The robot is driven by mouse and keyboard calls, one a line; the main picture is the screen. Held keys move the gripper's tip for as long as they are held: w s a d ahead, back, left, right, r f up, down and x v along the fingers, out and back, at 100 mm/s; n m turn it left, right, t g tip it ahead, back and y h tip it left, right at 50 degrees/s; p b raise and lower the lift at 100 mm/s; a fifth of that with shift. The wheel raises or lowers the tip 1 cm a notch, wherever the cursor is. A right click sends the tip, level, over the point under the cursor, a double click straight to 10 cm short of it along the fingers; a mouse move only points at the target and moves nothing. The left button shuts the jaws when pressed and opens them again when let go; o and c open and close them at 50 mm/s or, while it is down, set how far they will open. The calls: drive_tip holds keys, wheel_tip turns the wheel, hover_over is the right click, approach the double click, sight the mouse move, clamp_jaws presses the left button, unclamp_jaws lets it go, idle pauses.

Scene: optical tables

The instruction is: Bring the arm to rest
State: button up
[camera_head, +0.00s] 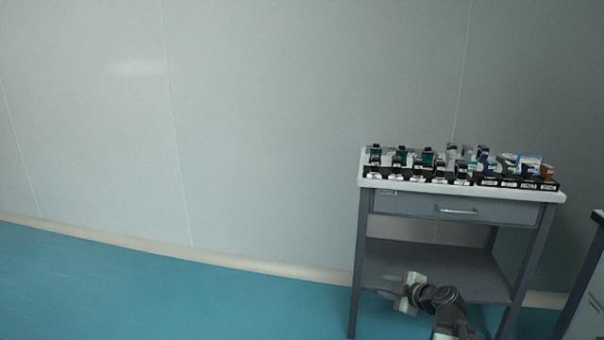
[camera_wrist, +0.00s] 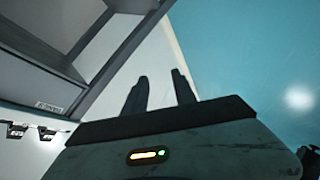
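My gripper (camera_head: 398,293) shows low in the head view, in front of the table's lower shelf (camera_head: 430,268) as seen from there. My dark arm rises from the bottom edge and bends to the left toward it. In the wrist view, the two dark fingers of my gripper (camera_wrist: 160,77) stand apart with nothing between them. The wrist view is rolled, with the table's frame and drawer at the left and the blue floor at the right.
A grey table (camera_head: 457,205) with a drawer stands at the right, its top crowded with small optical parts (camera_head: 430,165) on labelled black holders. Another cabinet (camera_head: 590,285) is cut off at the right edge. The blue floor (camera_head: 150,290) at the left is clear.

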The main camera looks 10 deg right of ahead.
drive_tip(key=s+a+g+y+p, duration=0.15)
drive_tip(key=a+g, duration=0.25)
drive_tip(key=a, duration=1.1)
drive_tip(key=s+a+f+m+g+h+p, duration=0.1)
drive_tip(key=s+a+f+g, duration=0.1)
drive_tip(key=a, duration=0.2)
drive_tip(key=s+a+f+m+g+p, duration=0.1)
drive_tip(key=s+a+f+p, duration=0.1)
drive_tip(key=s+a, duration=0.15)
drive_tip(key=s+d+f+m+g+h, duration=0.2)
drive_tip(key=s+m+g, duration=0.1)
drive_tip(key=m, duration=0.1)
drive_tip(key=s+d+f+m+g+h, duration=0.15)
drive_tip(key=s+d+m, duration=0.3)
drive_tip(key=m, duration=0.45)
wheel_tip(320, 180, up, 38)
drive_tip(key=p, duration=3.7)
drive_tip(key=shift+a+r+h+p, duration=0.2)
drive_tip(key=shift+a+h+p, duration=0.1)
drive_tip(key=shift+a+h, duration=0.1)
